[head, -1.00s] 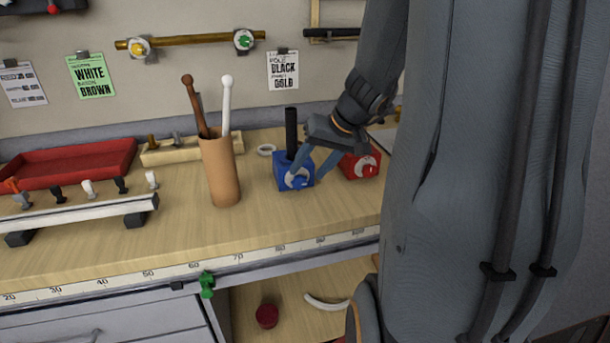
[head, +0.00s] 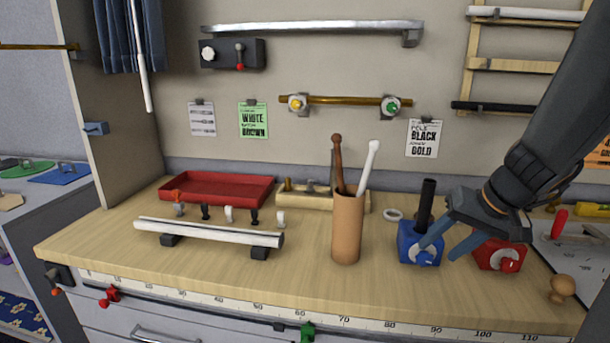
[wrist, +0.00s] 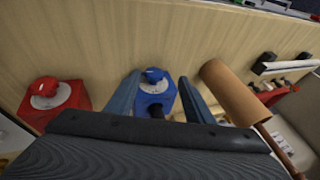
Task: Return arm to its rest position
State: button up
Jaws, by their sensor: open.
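My gripper (head: 440,249) is open at the right of the table in the head view, its fingers just in front of and beside a blue block (head: 407,248). The block has a blue knob on a pale dial and a black rod (head: 426,203) standing upright in it. In the wrist view the blue block (wrist: 157,99) shows between the two spread fingers of my gripper (wrist: 160,82); I cannot tell whether they touch it. A red block (head: 489,252) with a red knob stands to the right, partly behind my gripper; it also shows in the wrist view (wrist: 66,99).
A tan cup (head: 347,230) holding a brown and a white stick stands left of the blue block. A white rail (head: 208,232) and a red tray (head: 217,189) lie farther left. A wooden knob (head: 563,289) sits at the right. The front middle of the table is clear.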

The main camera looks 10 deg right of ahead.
jog(key=s+a+f+g, duration=0.1)
jog(key=a, duration=0.2)
jog(key=s+a+f+n+g, duration=0.1)
jog(key=s+a, duration=0.1)
jog(key=a, duration=0.1)
jog(key=s+a+f+g, duration=0.1)
jog(key=s+a+f, duration=0.1)
jog(key=a, duration=0.2)
jog(key=shift+f+n, duration=0.1)
jog(key=shift+n, duration=0.3)
jog(key=s+a+f+n+g+h, duration=0.1)
jog(key=s+a+f+n+h, duration=0.1)
jog(key=s+a, duration=0.4)
jog(key=shift+s+f+g+h, duration=0.2)
jog(key=shift+f+g+h, duration=0.15)
jog(key=shift+f, duration=0.25)
jog(key=shift+d, duration=0.1)
